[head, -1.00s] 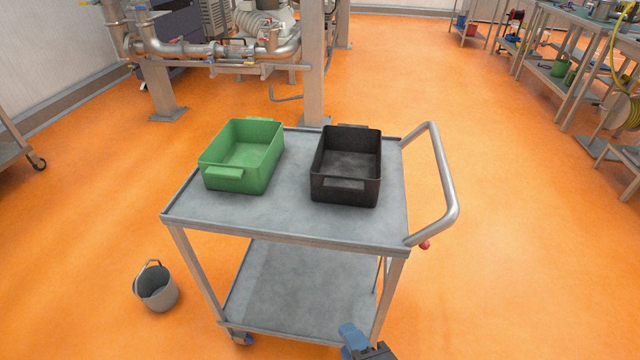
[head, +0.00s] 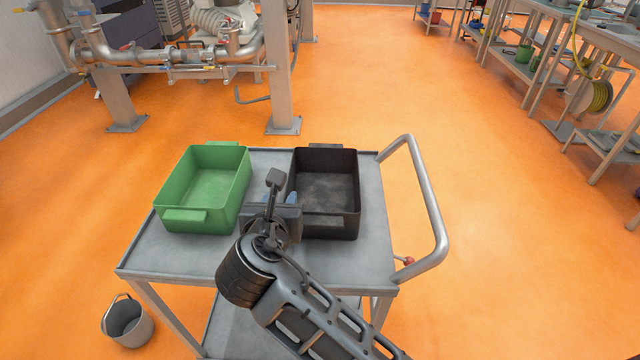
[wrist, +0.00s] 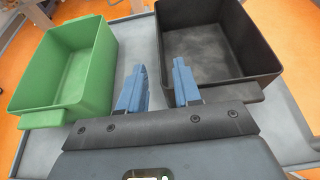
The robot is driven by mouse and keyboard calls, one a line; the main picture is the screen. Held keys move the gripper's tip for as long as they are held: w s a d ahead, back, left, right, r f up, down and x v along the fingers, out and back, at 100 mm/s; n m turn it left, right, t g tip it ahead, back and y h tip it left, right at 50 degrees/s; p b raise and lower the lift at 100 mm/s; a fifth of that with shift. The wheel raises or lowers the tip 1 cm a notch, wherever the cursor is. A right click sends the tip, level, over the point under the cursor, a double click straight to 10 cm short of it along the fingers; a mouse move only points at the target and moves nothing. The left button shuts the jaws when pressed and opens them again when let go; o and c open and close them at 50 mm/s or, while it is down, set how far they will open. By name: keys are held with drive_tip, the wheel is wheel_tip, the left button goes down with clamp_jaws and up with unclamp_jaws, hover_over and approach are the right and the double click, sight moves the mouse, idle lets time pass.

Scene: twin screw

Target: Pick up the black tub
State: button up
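The black tub (head: 328,190) stands upright and empty on the right part of the cart's top. It also shows in the wrist view (wrist: 215,50), at the upper right. My gripper (wrist: 160,72) has two blue fingers, spread apart with nothing between them. In the head view my gripper (head: 282,200) is over the cart at the tub's near left, between the two tubs. My wrist hides the tub's near left corner in the head view. In the wrist view the right finger overlaps the black tub's near wall; I cannot tell whether it touches.
A green tub (head: 208,190) stands to the left on the same grey cart (head: 150,255). The cart has a raised rim and a tubular handle (head: 432,210) on its right. A grey bucket (head: 127,322) stands on the floor at left. Benches line the right side.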

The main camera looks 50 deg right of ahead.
drive_tip(key=x, duration=0.8)
drive_tip(key=shift+w+f, duration=0.1)
drive_tip(key=shift+w, duration=0.05)
clamp_jaws()
idle(1.3)
